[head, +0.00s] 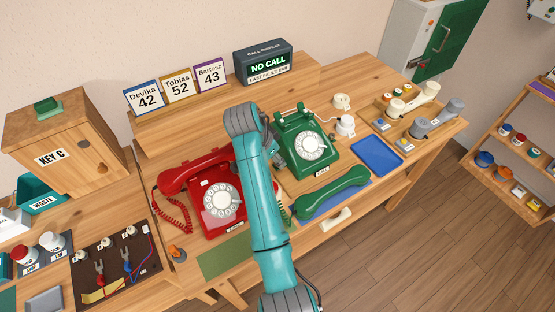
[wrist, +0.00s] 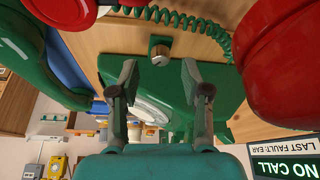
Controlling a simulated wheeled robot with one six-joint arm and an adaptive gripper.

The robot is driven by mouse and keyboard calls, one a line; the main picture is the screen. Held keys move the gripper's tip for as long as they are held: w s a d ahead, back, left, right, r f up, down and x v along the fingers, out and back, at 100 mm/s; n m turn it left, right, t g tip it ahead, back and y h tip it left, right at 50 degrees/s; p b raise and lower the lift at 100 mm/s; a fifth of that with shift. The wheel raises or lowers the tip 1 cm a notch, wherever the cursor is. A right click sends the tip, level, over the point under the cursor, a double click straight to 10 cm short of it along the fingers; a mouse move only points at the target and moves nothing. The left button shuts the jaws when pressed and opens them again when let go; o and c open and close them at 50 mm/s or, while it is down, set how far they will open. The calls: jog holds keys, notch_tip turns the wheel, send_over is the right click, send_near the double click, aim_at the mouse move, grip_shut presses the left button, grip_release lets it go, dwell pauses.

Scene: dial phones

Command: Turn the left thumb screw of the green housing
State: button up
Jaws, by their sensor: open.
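The green housing (head: 297,168) is the body of the green dial phone on the table, with a white dial (head: 312,147) on its face. In the wrist view the housing (wrist: 163,80) lies beyond and between my fingers. In the head view my arm hides the housing's left side.
The red phone (head: 222,199) stands close left of the green one. The green handset (head: 331,193) lies off its phone in front. The green coiled cord (wrist: 180,18) runs past the screw. A blue tray (head: 376,152) is at the right. The display (head: 264,64) reads NO CALL.

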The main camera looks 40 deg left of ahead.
jog(key=shift+x, duration=1.4)
grip_shut()
jog(key=shift+n+y, duration=0.7)
jog(key=shift+n, duration=0.9)
grip_release()
jog(key=v, duration=0.8)
jog(key=shift+s, duration=0.1)
